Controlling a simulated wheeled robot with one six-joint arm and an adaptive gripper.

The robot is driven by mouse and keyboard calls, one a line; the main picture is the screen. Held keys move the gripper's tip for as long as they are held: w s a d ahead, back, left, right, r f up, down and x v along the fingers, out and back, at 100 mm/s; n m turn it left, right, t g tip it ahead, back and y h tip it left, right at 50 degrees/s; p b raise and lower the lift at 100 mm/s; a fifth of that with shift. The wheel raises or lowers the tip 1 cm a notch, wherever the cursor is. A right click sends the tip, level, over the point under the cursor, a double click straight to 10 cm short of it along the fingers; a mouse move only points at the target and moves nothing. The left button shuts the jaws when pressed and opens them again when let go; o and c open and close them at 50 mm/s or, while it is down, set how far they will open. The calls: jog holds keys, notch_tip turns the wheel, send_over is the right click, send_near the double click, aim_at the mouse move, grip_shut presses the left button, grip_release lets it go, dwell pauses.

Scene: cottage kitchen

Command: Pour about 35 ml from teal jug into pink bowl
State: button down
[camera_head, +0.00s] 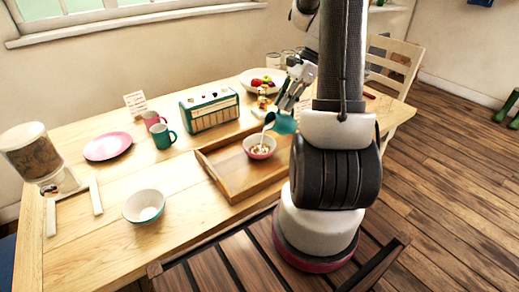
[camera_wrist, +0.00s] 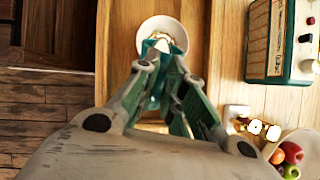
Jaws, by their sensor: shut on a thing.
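The teal jug (camera_head: 284,123) is held tilted over the tray, its mouth toward the left. A thin white stream (camera_head: 264,138) runs from it into the pink bowl (camera_head: 260,154). The bowl stands on the wooden tray and has white and brownish contents. My gripper (camera_head: 290,103) is shut on the jug, above and right of the bowl. In the wrist view the fingers (camera_wrist: 163,72) close on the teal jug (camera_wrist: 157,99), and the pale bowl (camera_wrist: 174,26) lies beyond it. The fingers partly hide the jug, and its fill level cannot be seen.
The wooden tray (camera_head: 222,177) has raised walls. A green radio (camera_head: 209,109), mugs (camera_head: 163,137), a pink plate (camera_head: 108,146) and a fruit plate (camera_head: 247,77) stand behind or left. A second bowl (camera_head: 144,206) and a dispenser (camera_head: 34,155) stand at left. The front-left table is fairly clear.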

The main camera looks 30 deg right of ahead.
jog(key=shift+w+r+h+p, duration=0.1)
jog(key=shift+r+h+p, duration=0.05)
jog(key=shift+h+p, duration=0.2)
dwell(0.6)
jog(key=shift+d, duration=0.1)
jog(key=d+y, duration=0.2)
jog(key=y, duration=0.1)
jog(key=s+d+y, duration=0.1)
jog(key=shift+d+f+t, duration=0.1)
jog(key=shift+f+t, duration=0.25)
jog(key=shift+t, duration=0.05)
jog(key=shift+r+y, duration=0.25)
jog(key=shift+y, duration=0.2)
jog(key=shift+s+d+f+y+b, duration=0.15)
jog(key=shift+d+f+y+b, duration=0.1)
jog(key=shift+d+y, duration=0.3)
jog(key=shift+s+d+f+y+b, duration=0.1)
jog(key=shift+d+y+b, duration=0.25)
jog(key=shift+y, duration=0.3)
